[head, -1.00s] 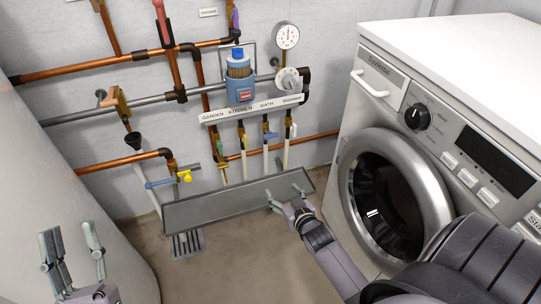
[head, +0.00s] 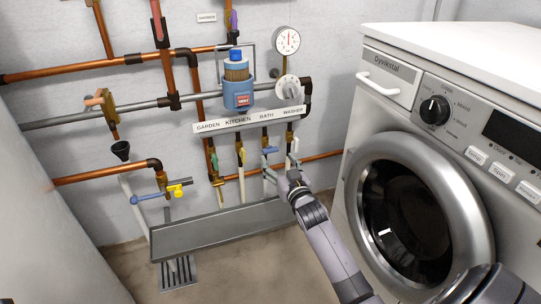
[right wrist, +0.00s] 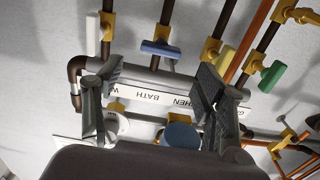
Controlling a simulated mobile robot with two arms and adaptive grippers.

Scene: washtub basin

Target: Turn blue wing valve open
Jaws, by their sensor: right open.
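The blue wing valve (head: 269,150) sits on the pipe below the BATH label, on the wall left of the washing machine. Its flat blue handle (right wrist: 160,49) lies crosswise in the right wrist view, beyond the fingertips. My right gripper (head: 285,174) is just below and right of this valve in the head view. In the right wrist view my right gripper (right wrist: 160,80) is open, with a finger on each side of the picture and nothing between the tips. The blue handle appears apart from both fingers. My left gripper is out of view.
Neighbouring valves have green (right wrist: 226,56), yellow-green and white (right wrist: 91,34) handles. The label strip (head: 248,119) runs above them. A grey trough (head: 220,229) lies below. The washing machine (head: 412,200) stands close on the right of my arm.

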